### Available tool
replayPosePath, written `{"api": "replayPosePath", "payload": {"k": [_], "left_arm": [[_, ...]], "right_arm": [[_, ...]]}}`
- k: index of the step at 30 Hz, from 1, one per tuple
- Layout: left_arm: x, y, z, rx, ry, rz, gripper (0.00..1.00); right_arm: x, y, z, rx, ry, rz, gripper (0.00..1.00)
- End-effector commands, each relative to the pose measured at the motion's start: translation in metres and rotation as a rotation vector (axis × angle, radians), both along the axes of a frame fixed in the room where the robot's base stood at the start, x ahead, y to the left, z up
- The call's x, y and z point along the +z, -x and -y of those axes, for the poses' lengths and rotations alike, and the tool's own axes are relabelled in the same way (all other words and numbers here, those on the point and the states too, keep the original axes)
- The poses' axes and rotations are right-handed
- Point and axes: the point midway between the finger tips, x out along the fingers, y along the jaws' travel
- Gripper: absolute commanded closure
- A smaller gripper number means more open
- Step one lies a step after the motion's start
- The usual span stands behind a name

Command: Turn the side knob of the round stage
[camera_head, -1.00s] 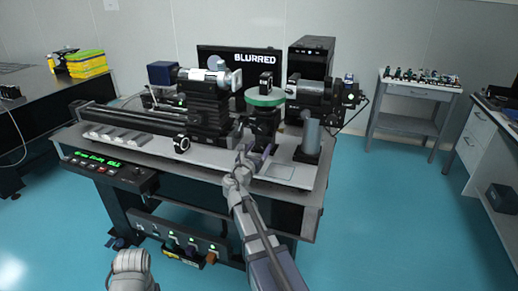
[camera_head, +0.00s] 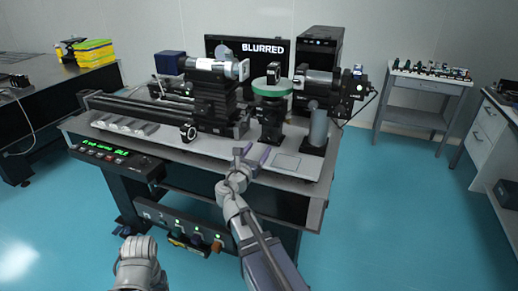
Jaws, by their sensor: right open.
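The round stage (camera_head: 272,87) has a green disc-shaped top on a black post and stands on the optical table, right of centre. A small dark mount stands on the disc. The side knob is too small to tell apart from the dark post. My right gripper (camera_head: 251,156) is open and empty over the table's front part, below and slightly left of the stage in the picture, apart from it. My left arm shows only in part at the lower left, and its gripper is not in view.
A black lens-and-camera assembly (camera_head: 318,122) stands close right of the stage. A black mount with a silver barrel (camera_head: 213,98) stands left. A monitor reading "BLURRED" (camera_head: 230,47) is behind. A flat plate (camera_head: 286,161) lies near the front edge (camera_head: 310,188).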

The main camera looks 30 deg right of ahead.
Motion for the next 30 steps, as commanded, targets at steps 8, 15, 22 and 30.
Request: {"api": "replayPosePath", "payload": {"k": [8, 15, 22, 30], "left_arm": [[-0.0001, 0.0000, 0.0000, 0.000, 0.000, 0.000, 0.31], [-0.0005, 0.0000, -0.0001, 0.000, 0.000, 0.000, 0.31], [-0.0007, 0.0000, 0.0000, 0.000, 0.000, 0.000, 0.31], [-0.0007, 0.0000, 0.0000, 0.000, 0.000, 0.000, 0.31]], "right_arm": [[-0.0001, -0.0002, 0.0001, 0.000, -0.058, 0.068, 0.31], [-0.0005, 0.0002, 0.0003, 0.000, -0.322, 0.378, 0.31], [-0.0007, 0.0004, 0.0003, 0.000, -0.463, 0.543, 0.31], [-0.0007, -0.0085, 0.0088, 0.000, -0.472, 0.553, 0.31]]}}
